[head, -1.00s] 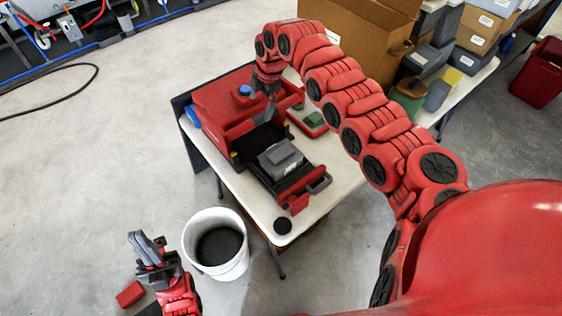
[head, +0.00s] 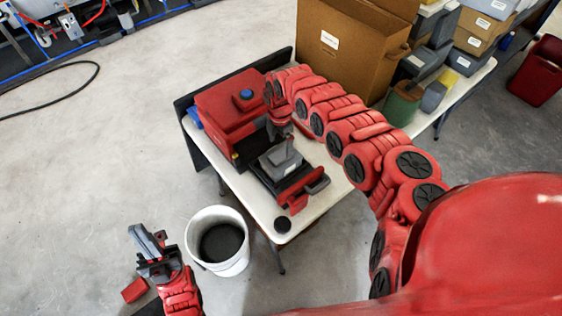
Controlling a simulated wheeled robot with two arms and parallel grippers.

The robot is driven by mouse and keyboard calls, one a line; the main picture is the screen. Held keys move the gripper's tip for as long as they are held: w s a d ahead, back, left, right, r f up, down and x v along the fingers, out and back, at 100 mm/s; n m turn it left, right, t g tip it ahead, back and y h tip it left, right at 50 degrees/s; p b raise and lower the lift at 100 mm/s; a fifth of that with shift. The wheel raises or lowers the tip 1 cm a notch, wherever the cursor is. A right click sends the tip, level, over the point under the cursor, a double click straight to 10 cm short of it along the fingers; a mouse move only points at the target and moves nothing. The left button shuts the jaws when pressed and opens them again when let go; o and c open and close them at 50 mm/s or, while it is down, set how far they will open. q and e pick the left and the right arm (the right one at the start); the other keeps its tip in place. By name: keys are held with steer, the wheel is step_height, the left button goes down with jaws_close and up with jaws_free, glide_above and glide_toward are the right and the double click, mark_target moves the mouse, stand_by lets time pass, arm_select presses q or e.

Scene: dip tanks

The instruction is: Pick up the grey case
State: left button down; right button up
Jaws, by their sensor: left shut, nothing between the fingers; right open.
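The grey case (head: 276,166) sits on the black pulled-out tray (head: 302,188) at the front of a red machine (head: 224,104) on the white table. My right gripper (head: 287,148) is open and points down at the case, over its upper back part. The fingers partly overlap the case in the head view, and I cannot tell whether they touch it. My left gripper (head: 147,241) is shut and empty, low at the bottom left, away from the table.
A white bucket (head: 207,260) with a dark inside stands on the floor before the table. A large cardboard box (head: 350,60) and a green container (head: 402,104) stand behind my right arm. A red block (head: 135,290) lies near my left gripper.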

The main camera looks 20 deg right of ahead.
mark_target(279, 156)
steer(key=f, duration=0.4)
steer(key=shift+a+p, duration=0.25)
steer(key=shift+p, duration=0.15)
steer(key=shift+d+f, duration=0.1)
steer(key=shift+f, duration=0.45)
jaws_close()
